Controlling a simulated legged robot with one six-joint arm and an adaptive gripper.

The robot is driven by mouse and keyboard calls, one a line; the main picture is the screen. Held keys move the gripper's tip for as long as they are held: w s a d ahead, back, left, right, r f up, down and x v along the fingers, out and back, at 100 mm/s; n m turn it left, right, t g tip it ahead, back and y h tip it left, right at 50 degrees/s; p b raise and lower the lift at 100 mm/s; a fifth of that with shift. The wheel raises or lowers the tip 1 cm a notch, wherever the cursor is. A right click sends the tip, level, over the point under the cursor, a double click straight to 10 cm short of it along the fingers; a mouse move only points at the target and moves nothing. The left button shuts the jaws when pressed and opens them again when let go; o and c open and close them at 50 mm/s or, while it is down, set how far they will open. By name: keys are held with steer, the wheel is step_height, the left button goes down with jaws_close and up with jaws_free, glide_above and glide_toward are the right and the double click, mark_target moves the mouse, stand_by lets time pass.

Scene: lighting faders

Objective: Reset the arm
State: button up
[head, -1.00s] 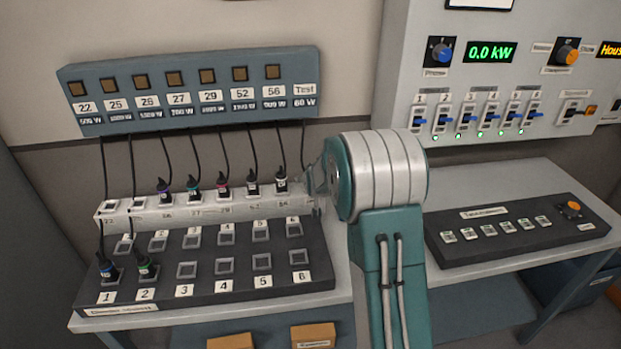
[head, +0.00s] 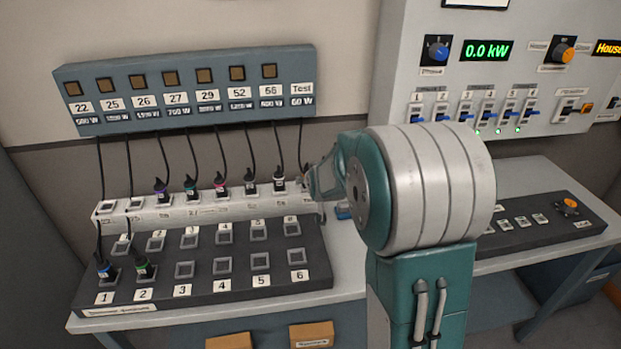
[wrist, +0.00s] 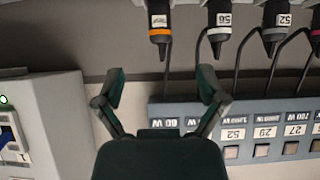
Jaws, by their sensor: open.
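My gripper (wrist: 161,76) is open and empty in the wrist view, with the wall behind its fingers. In the head view my arm hides most of it, near the right end of the white plug rail (head: 205,212). The orange-ringed test plug (wrist: 159,30) is in front of the fingers in the wrist view, apart from them. Beside it are the plugs 56 (wrist: 219,30) and 52 (wrist: 272,30). In the head view a blue plug (head: 105,268) stands in socket 1 and a green plug (head: 143,266) in socket 2 of the dark patch panel (head: 200,287).
The blue-grey circuit box (head: 190,90) hangs above the rail, with cables running down. A wall panel (head: 520,85) with faders and a 0.0 kW display is at right. A dark control board (head: 555,222) lies on the right bench. My arm covers the middle.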

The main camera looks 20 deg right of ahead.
steer(key=s+a+r+n+g+y, duration=0.1)
steer(key=s+a+r, duration=0.3)
steer(key=s, duration=0.3)
steer(key=s+a+r+g+y, duration=0.1)
steer(key=s+a+r, duration=0.35)
steer(key=s, duration=0.25)
steer(key=s+a+n+g, duration=0.1)
steer(key=s+a, duration=0.2)
steer(key=s, duration=0.6)
steer(key=s+a+n+g, duration=0.1)
steer(key=s+a+g, duration=0.1)
steer(key=s, duration=0.8)
steer(key=shift+s+a+r+y, duration=0.15)
steer(key=shift+s+a+y, duration=0.2)
steer(key=shift+a, duration=0.4)
steer(key=shift+w, duration=0.15)
steer(key=c, duration=0.4)
steer(key=shift+d, duration=0.2)
steer(key=shift+c, duration=0.3)
